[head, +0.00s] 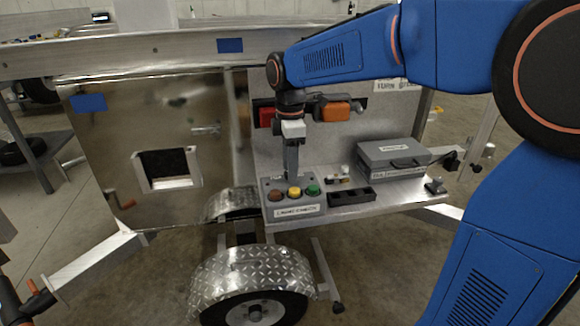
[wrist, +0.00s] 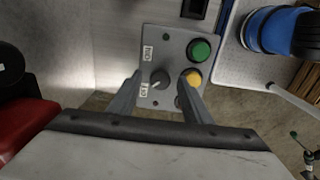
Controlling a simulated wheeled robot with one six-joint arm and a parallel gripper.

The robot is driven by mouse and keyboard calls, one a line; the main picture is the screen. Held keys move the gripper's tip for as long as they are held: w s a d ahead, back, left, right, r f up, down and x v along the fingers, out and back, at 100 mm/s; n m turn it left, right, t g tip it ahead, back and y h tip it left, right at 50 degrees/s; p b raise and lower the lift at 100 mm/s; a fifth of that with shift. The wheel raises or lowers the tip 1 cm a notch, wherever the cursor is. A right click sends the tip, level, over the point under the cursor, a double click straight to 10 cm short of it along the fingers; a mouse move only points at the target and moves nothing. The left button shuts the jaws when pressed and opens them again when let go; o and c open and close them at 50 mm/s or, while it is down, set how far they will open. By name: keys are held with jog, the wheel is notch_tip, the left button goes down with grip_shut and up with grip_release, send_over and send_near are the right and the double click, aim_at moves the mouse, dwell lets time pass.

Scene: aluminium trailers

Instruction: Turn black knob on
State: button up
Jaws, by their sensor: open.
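The black knob (wrist: 159,79) sits on the face of a grey control box (wrist: 165,46) in the wrist view. Its pale pointer mark seems to aim at the lower of two small white labels, which are too small to read surely. My gripper (wrist: 161,84) is open, one finger on each side of the knob, with no clear contact visible. In the head view the gripper (head: 291,172) hangs straight down over the back of the grey box (head: 292,210), and the knob is hidden behind it.
The box also carries a green button (wrist: 200,50) and a yellow button (wrist: 193,77), the yellow one close beside the right finger. A black tray (head: 351,197) and a grey case (head: 393,158) stand right of the box. Red and orange lights (head: 335,111) are behind my wrist.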

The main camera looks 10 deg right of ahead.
jog(key=shift+c, duration=0.4)
jog(key=c, duration=1)
jog(key=shift+m, duration=0.4)
jog(key=m, duration=0.3)
jog(key=shift+m, duration=0.3)
jog(key=m, duration=0.4)
jog(key=shift+m, duration=0.3)
jog(key=m, duration=0.8)
jog(key=shift+m, duration=0.6)
